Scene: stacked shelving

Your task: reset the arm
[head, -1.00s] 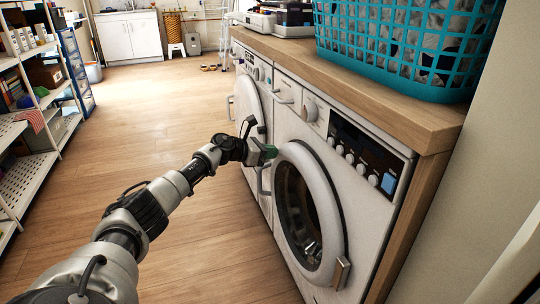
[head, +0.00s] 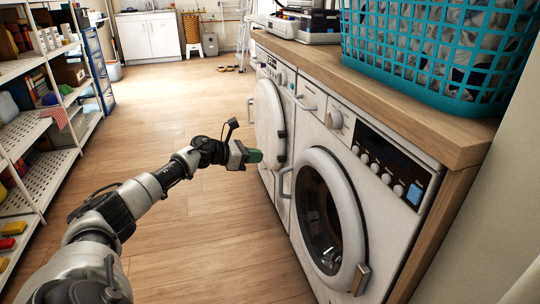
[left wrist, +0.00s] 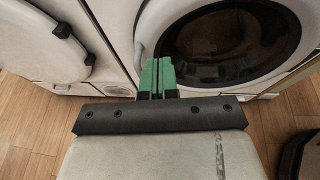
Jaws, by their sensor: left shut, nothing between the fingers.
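My left arm reaches in from the lower left in the head view. Its left gripper (head: 256,156) has green fingertips and is shut and empty. It is in front of the washing machines, near the gap between the two doors, apart from the nearer door. In the left wrist view the gripper (left wrist: 158,76) shows its green fingers together, pointing at the nearer washing machine's round door (left wrist: 222,45). That door (head: 327,215) appears closed, with dark glass. My right gripper does not show.
A second washing machine with a white round door (head: 269,122) stands farther along. A wooden counter (head: 420,118) tops both and carries a teal laundry basket (head: 430,75). Shelves (head: 35,180) line the left. The wooden floor (head: 190,215) between is clear.

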